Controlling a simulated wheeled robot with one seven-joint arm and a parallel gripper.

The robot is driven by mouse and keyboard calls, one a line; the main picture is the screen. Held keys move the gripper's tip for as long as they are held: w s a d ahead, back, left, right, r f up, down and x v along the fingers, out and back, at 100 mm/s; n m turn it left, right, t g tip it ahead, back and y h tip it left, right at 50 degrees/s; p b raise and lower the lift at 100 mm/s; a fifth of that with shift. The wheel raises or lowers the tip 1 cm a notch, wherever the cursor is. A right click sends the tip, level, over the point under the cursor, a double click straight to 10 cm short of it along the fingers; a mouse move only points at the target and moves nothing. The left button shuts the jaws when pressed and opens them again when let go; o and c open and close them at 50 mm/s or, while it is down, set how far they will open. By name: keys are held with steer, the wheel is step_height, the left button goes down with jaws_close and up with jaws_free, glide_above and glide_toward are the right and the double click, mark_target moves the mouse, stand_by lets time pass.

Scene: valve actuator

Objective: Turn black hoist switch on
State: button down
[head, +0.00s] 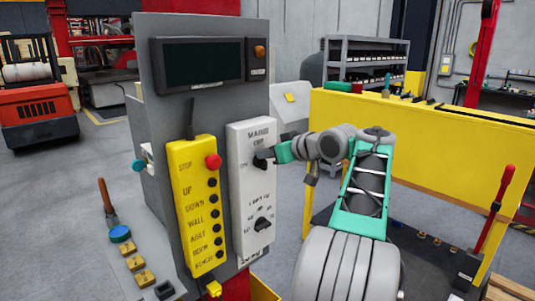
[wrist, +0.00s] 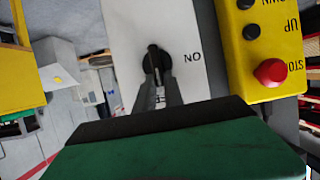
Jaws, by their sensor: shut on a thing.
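A white switch box (head: 241,190) on the grey control cabinet carries two black rotary switches. The upper black switch (head: 260,162) is partly hidden by my gripper (head: 272,155). In the wrist view the black switch knob (wrist: 153,60) sits between the tips of my gripper (wrist: 157,85), which is shut on it. The knob's ridge lies nearly upright in that view, with an upside-down "ON" label beside it to the right. The lower black switch (head: 262,224) is untouched.
A yellow button pendant (head: 196,205) with a red stop button (head: 213,161) hangs left of the white box; it also shows in the wrist view (wrist: 262,45). A dark screen (head: 203,62) is above. A yellow barrier (head: 430,145) stands right, behind my arm.

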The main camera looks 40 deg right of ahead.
mark_target(255, 162)
steer(key=shift+a+f+b, duration=0.1)
steer(key=shift+f+b, duration=0.05)
steer(key=shift+b, duration=0.45)
steer(key=n+h+b, duration=0.1)
steer(key=n+b, duration=0.1)
steer(key=b, duration=0.4)
steer(key=a+f+n+h+b, duration=0.1)
steer(key=n+b, duration=0.1)
steer(key=b, duration=0.4)
steer(key=a+n+h+b, duration=0.1)
steer(key=n+h+b, duration=0.1)
steer(key=b, duration=0.4)
steer(key=shift+a+f+t, duration=0.15)
steer(key=shift+f+t, duration=0.25)
steer(key=n+b, duration=0.1)
steer(key=b, duration=0.3)
steer(key=f+n+t+h+b, duration=0.1)
steer(key=n+b, duration=0.1)
steer(key=b, duration=0.2)
steer(key=shift+a+h+b, duration=0.3)
steer(key=shift+a+b, duration=0.05)
steer(key=n+h+b, duration=0.1)
steer(key=n+b, duration=0.1)
steer(key=b, duration=0.2)
steer(key=shift+f+n+t, duration=0.1)
steer(key=shift+n+t, duration=0.2)
steer(key=shift+a+n+b, duration=0.1)
steer(key=shift+n+b, duration=0.3)
steer(key=shift+b, duration=0.25)
